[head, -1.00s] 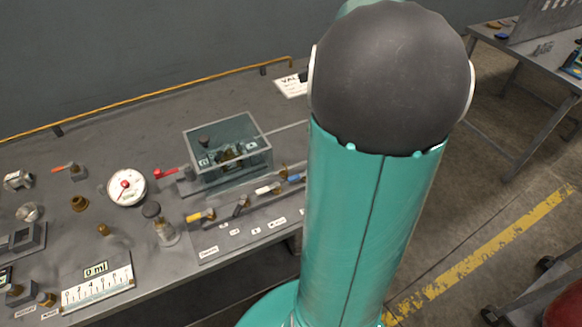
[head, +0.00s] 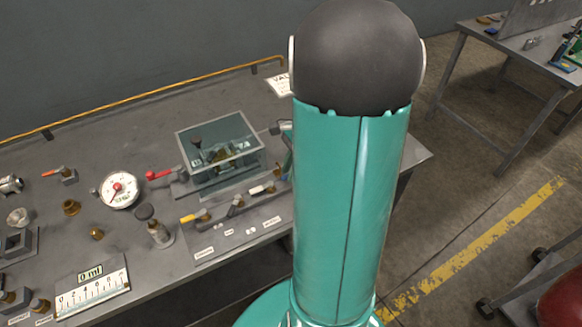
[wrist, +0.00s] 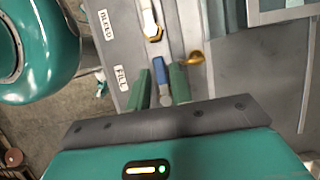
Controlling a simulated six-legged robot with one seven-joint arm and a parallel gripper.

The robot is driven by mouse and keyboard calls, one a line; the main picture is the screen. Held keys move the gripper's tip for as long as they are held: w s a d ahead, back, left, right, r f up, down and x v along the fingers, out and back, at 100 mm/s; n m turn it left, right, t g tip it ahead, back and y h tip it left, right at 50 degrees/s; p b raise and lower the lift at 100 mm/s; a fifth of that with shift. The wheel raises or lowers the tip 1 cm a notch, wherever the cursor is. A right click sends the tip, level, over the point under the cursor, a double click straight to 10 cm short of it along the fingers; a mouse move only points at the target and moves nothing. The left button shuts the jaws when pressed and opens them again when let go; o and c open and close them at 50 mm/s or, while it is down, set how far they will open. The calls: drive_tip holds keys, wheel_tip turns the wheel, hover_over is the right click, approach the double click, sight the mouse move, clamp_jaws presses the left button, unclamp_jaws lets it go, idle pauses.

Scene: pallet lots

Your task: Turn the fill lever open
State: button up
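The fill lever, with a blue handle (wrist: 159,68), shows in the wrist view beside a white label reading FILL (wrist: 121,77). My gripper (wrist: 160,82) has its two green fingers apart, one on each side of the blue handle. The fingers appear not to be closed on it. In the head view my arm hides the blue handle and most of the gripper. A white-handled lever (wrist: 148,18) stands near the BLEED label (wrist: 105,24); it also shows in the head view (head: 262,188).
A clear box (head: 218,150) stands behind the lever row. A red-handled valve (head: 160,175), a round gauge (head: 119,189) and a yellow-handled lever (head: 193,217) are to its left. A brass knob (wrist: 194,57) sits close to the right finger.

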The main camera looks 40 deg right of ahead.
clamp_jaws()
drive_tip(key=n, duration=0.2)
drive_tip(key=s+n+g, duration=0.1)
drive_tip(key=n, duration=0.1)
drive_tip(key=shift+g, duration=0.3)
drive_tip(key=n, duration=0.2)
drive_tip(key=s+n+g, duration=0.1)
drive_tip(key=n, duration=0.1)
drive_tip(key=shift+d, duration=0.1)
drive_tip(key=n, duration=0.2)
drive_tip(key=n+g+h, duration=0.1)
drive_tip(key=s+d+n+g, duration=0.1)
drive_tip(key=n, duration=0.1)
drive_tip(key=shift+n, duration=0.3)
drive_tip(key=shift+s+d+n+g+h, duration=0.2)
drive_tip(key=shift+n+h, duration=0.3)
drive_tip(key=shift+n, duration=0.6)
drive_tip(key=shift+s+d+n+g+h, duration=0.1)
drive_tip(key=shift+d+n+g+h, duration=0.3)
drive_tip(key=shift+n, duration=0.7)
drive_tip(key=shift+a, duration=0.1)
